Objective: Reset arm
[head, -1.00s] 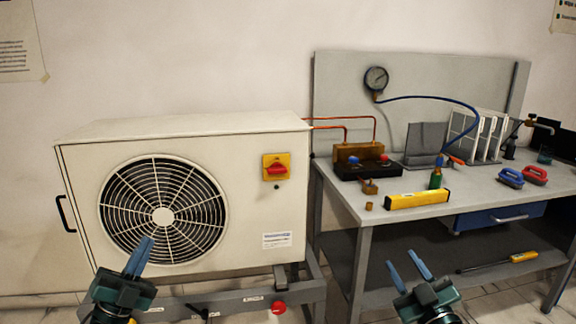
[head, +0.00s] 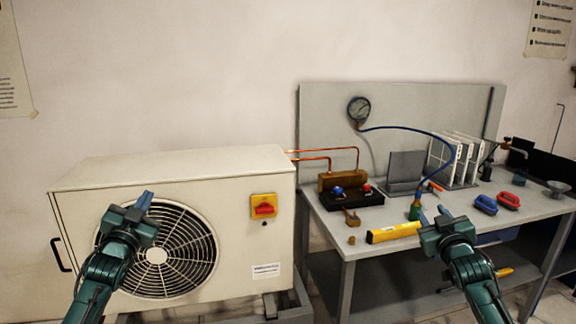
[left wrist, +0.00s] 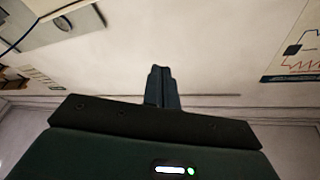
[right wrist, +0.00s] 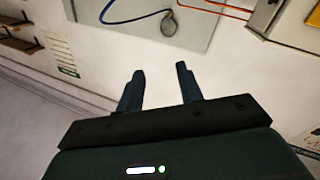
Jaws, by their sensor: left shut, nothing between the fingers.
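My left gripper (head: 144,201) is raised in front of the fan grille of the white outdoor unit in the head view. Its fingers are together and empty, and they also show closed in the left wrist view (left wrist: 160,88). My right gripper (head: 431,216) is in front of the workbench, beside the right end of the yellow level in the head view. Its two fingers stand apart with nothing between them in the right wrist view (right wrist: 160,88). Both grippers point upward and away from me.
The white outdoor unit (head: 90,210) with a red switch (head: 264,210) stands left. The grey workbench (head: 335,228) holds a valve block (head: 340,182), yellow level (head: 393,232), white rack (head: 462,160) and blue and red clamps (head: 485,204). A gauge (head: 359,109) hangs on the back panel.

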